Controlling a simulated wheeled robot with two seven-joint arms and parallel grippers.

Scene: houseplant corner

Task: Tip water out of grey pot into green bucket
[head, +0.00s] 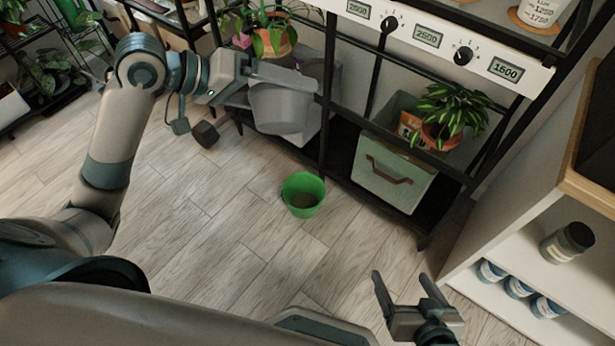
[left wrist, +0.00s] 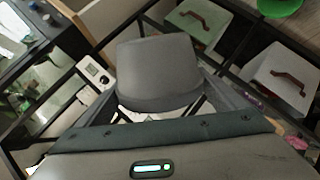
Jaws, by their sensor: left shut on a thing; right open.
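The grey pot (head: 280,108) is held in the air in front of the shelf, up and slightly left of the bucket in the head view. My left gripper (head: 282,77) is shut on its upper part. The pot also fills the middle of the left wrist view (left wrist: 158,72). Its inside is hidden, so I cannot tell how much water it holds. The green bucket (head: 303,180) stands upright on the floor, with a dark brownish inside. Its edge shows at the top of the left wrist view (left wrist: 280,5). My right gripper (head: 403,287) is open and empty, low in the head view.
A black-framed shelf stands behind, with a pale green crate (head: 392,178) and a potted plant (head: 447,115) low down. Another plant (head: 270,30) sits above the pot. A white cabinet with jars (head: 567,243) is at the right. The wooden floor around the bucket is clear.

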